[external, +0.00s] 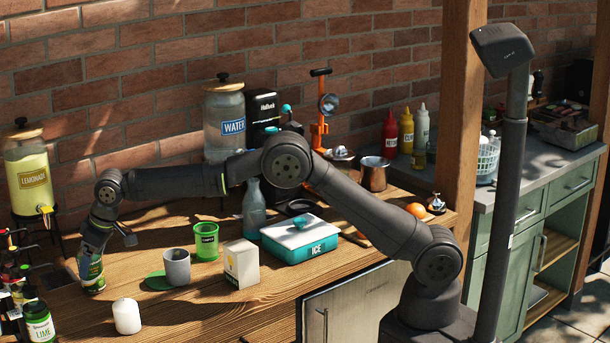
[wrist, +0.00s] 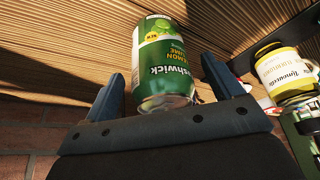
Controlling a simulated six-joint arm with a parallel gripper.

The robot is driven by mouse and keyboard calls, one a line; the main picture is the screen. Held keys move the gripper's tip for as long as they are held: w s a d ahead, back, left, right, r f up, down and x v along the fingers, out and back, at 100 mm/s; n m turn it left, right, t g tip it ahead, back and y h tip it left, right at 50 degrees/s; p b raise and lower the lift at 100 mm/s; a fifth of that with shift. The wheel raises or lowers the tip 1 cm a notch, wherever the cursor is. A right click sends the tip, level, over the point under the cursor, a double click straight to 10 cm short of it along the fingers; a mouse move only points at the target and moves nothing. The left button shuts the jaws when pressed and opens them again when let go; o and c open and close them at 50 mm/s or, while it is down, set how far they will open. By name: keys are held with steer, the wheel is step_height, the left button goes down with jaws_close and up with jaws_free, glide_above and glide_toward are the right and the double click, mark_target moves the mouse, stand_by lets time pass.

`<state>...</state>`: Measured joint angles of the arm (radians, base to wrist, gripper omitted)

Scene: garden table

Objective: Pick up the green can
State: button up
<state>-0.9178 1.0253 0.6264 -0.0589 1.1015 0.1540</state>
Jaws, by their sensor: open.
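The green can (external: 92,275) stands on the wooden table at the left in the external view, beside the bottle rack. In the wrist view the green can (wrist: 163,55) shows a lemon lime label and appears upside down. My gripper (external: 90,252) is at the can from above, with its fingers pointing down. In the wrist view my gripper (wrist: 160,80) is open, with one finger on each side of the can and a gap visible at both sides. The can's upper part is partly hidden by the gripper in the external view.
A rack of bottles (external: 14,275) and a lime bottle (external: 38,322) stand close to the can's left. A grey cup (external: 177,267), a green cup (external: 207,241), a white candle (external: 127,316) and a carton (external: 241,263) stand to its right. A labelled container (wrist: 285,70) is near one finger.

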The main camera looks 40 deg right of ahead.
steer(key=shift+x, duration=1.25)
steer(key=c, duration=1.3)
steer(key=shift+r, duration=0.1)
